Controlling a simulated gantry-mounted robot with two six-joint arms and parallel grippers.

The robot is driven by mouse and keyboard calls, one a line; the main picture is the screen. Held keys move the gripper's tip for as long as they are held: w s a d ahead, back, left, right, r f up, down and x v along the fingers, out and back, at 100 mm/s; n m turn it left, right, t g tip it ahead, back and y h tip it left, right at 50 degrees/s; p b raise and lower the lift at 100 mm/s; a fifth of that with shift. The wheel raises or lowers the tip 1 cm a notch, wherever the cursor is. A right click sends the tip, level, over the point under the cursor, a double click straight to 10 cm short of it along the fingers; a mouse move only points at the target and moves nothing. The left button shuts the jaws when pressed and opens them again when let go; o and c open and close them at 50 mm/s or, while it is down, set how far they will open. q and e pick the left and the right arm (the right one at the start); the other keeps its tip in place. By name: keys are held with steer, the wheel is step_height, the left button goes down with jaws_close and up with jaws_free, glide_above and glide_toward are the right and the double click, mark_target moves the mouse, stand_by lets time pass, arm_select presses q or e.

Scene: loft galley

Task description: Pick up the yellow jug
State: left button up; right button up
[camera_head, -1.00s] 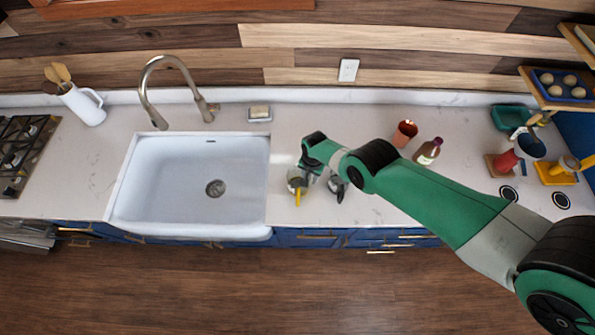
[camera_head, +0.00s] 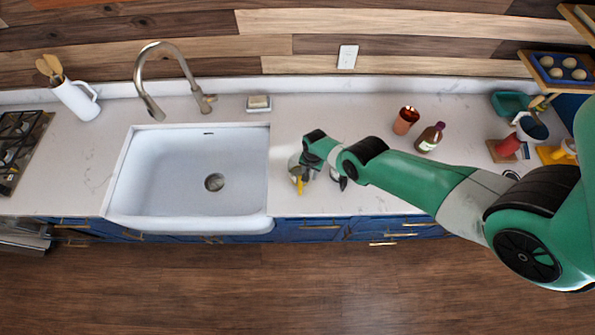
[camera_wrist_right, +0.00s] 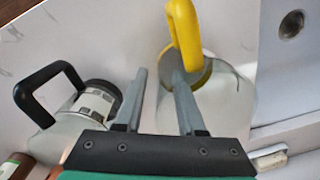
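The yellow jug shows in the head view as a yellow handle (camera_head: 299,186) and a greyish body near the counter's front, right of the sink. My right arm partly covers it. In the right wrist view its yellow handle (camera_wrist_right: 184,35) stands above a pale, see-through body (camera_wrist_right: 225,105). My right gripper (camera_wrist_right: 159,75) is open, with a gap between its fingers. One finger overlaps the jug's top in the picture; I cannot tell whether it touches. The other finger is between the jug and a black-handled jug. My left gripper is not in view.
The black-handled jug (camera_wrist_right: 75,108) stands close beside the gripper. The white sink (camera_head: 195,170) is left of the yellow jug. A reddish cup (camera_head: 405,120) and a brown bottle (camera_head: 430,138) stand farther right.

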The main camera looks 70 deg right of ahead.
steer(key=shift+r, duration=0.1)
jaws_close()
stand_by(1.2)
